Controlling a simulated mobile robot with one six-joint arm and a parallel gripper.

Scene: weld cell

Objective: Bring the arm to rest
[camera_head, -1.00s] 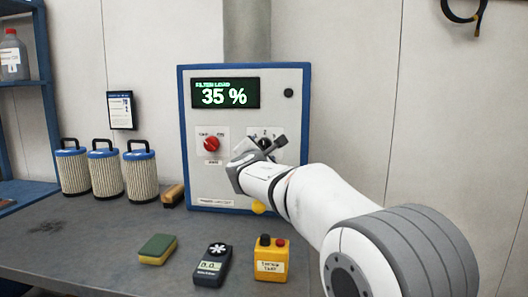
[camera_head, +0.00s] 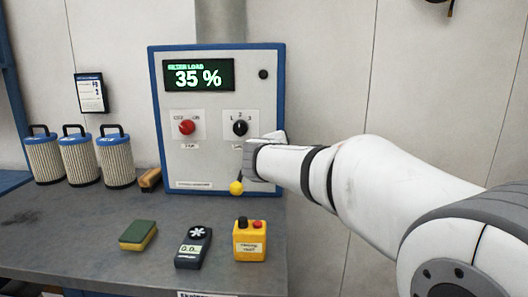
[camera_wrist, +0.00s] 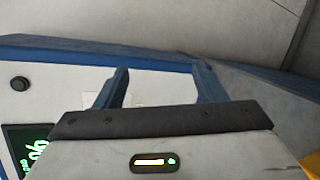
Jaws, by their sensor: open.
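My gripper (camera_head: 262,155) is at the lower right of the control panel (camera_head: 170,120), in front of its right edge. In the wrist view my gripper (camera_wrist: 160,88) shows two fingers apart with nothing between them. The panel's pale face and blue frame lie beyond the fingers there. The panel display (camera_head: 198,75) reads 35 %. A red knob (camera_head: 187,127) and a black selector knob (camera_head: 240,127) marked 1, 2, 3 are in plain view, clear of my gripper. A yellow ball-ended lever (camera_head: 236,188) shows just below my gripper; its upper part is partly hidden.
On the bench (camera_head: 80,235) are a sponge (camera_head: 138,235), a handheld meter (camera_head: 194,248) and a yellow button box (camera_head: 249,240). Filter cartridges (camera_head: 80,158) and a brush (camera_head: 150,179) stand at the left.

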